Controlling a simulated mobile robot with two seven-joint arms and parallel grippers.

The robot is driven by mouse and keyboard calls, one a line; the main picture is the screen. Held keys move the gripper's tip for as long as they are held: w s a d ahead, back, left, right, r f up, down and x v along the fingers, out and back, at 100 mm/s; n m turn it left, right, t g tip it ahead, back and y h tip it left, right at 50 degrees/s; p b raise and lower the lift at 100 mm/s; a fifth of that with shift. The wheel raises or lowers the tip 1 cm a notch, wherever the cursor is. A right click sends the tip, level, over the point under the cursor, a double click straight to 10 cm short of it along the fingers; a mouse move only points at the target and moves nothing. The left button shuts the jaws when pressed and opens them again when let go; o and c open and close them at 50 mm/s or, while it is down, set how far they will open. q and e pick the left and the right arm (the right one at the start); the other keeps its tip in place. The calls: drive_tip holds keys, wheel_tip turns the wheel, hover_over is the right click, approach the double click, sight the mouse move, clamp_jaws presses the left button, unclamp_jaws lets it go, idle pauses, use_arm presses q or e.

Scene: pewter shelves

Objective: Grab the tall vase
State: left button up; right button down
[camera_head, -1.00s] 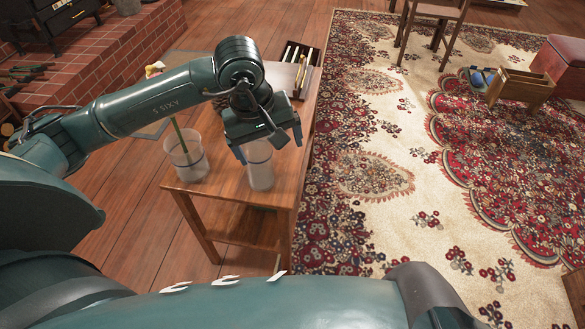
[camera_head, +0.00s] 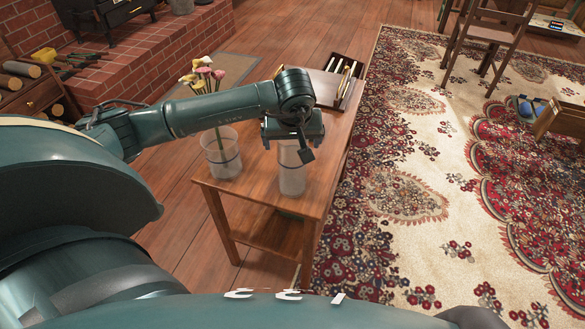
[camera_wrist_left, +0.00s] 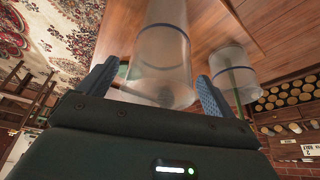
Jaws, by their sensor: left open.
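A tall clear vase (camera_head: 291,176), empty, stands upright near the front right of the wooden table (camera_head: 262,194). My left gripper (camera_head: 292,143) is over its top in the head view, and the arm hides part of the rim. In the left wrist view the vase (camera_wrist_left: 160,55) lies between the two blue fingers of the open gripper (camera_wrist_left: 154,86), with a finger on either side. I cannot tell whether either finger touches it. My right gripper is in neither view.
A second clear vase (camera_head: 222,158) with flowers (camera_head: 203,77) stands to the left on the same table. A dark tray (camera_head: 337,80) with light sticks lies at the table's back. A brick hearth (camera_head: 130,60) is at upper left. A patterned rug (camera_head: 400,200) covers the floor to the right.

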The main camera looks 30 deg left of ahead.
use_arm(q)
drive_tip(key=x, duration=0.2)
drive_tip(key=shift+w+a+f, duration=0.1)
drive_tip(key=shift+w+f, duration=0.05)
drive_tip(key=shift+f, duration=0.15)
drive_tip(key=shift+c, duration=0.4)
drive_tip(key=shift+r, duration=0.1)
drive_tip(key=c, duration=1.6)
